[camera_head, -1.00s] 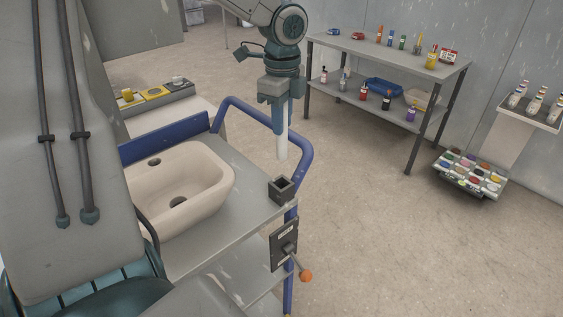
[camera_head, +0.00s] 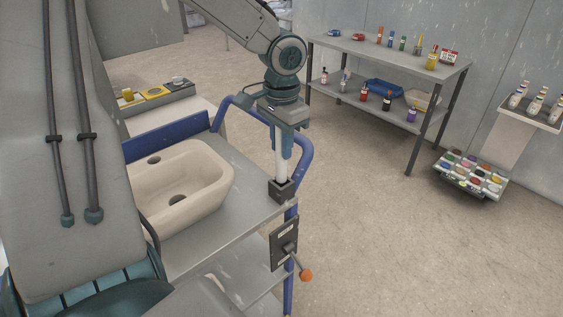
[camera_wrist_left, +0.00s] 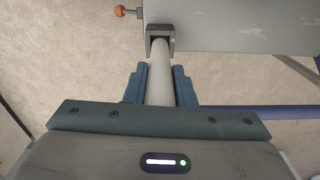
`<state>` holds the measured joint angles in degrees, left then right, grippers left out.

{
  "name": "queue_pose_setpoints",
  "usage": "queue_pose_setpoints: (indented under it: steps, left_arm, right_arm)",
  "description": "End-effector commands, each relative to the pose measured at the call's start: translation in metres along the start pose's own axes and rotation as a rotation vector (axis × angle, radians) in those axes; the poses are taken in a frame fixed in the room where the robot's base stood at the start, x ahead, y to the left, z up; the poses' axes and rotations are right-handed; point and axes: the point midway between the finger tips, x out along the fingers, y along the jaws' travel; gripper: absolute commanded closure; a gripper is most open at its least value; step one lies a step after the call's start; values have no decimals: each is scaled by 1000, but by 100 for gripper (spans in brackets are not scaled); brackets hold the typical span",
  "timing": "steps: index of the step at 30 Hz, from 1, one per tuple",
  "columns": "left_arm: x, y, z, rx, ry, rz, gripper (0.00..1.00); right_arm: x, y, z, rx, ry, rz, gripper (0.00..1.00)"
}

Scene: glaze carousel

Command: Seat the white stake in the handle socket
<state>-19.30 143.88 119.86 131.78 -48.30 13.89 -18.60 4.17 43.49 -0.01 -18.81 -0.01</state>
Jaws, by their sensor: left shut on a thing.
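The white stake (camera_head: 282,168) is upright in my left gripper (camera_head: 281,150), which is shut on it. The dark square handle socket (camera_head: 282,190) sits at the cart's corner, directly below. The stake's lower end meets the socket's opening and appears to be inside it; how deep is hidden by the socket walls. In the left wrist view the stake (camera_wrist_left: 160,82) runs between the two blue fingers of my left gripper (camera_wrist_left: 157,76) to the socket (camera_wrist_left: 160,38), with its tip within the socket's walls. My right gripper is not in view.
The cart (camera_head: 232,222) carries a sink basin (camera_head: 210,183) and has a blue rail (camera_head: 304,160) close behind the gripper. A lever with an orange knob (camera_head: 306,275) sticks out below the socket. A shelf table (camera_head: 390,55) stands farther back; floor between is clear.

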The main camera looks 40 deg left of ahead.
Motion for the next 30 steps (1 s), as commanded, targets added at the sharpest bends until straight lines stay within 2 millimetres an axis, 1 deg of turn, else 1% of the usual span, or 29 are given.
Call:
queue_pose_setpoints:
  steps: [1, 7, 13, 18, 25, 26, 27, 28, 29, 30]
  left_arm:
    - [7, 0, 0, 1, -2, 1, 100]
    - [22, 0, 0, 1, -1, 1, 100]
    - [49, 0, 0, 2, -1, 1, 100]
    - [51, 0, 0, 1, 2, 0, 100]
    - [55, 0, 0, 1, 1, 0, 100]
    - [54, 0, 0, 1, 1, 0, 71]
    - [54, 0, 0, 1, 1, 0, 63]
    - [54, 0, 0, 1, 1, 0, 57]
    - [54, 0, 0, 1, 1, 0, 55]
    - [54, 0, 0, 2, 1, 0, 55]
  right_arm:
    - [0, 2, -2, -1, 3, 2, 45]
    - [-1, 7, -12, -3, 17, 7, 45]
    - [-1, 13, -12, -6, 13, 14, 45]
    - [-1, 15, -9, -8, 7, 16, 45]
    - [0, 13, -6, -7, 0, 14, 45]
    - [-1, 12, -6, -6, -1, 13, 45]
    - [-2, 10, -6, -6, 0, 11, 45]
    - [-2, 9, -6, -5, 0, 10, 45]
    - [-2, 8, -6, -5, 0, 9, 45]
    - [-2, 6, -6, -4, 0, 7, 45]
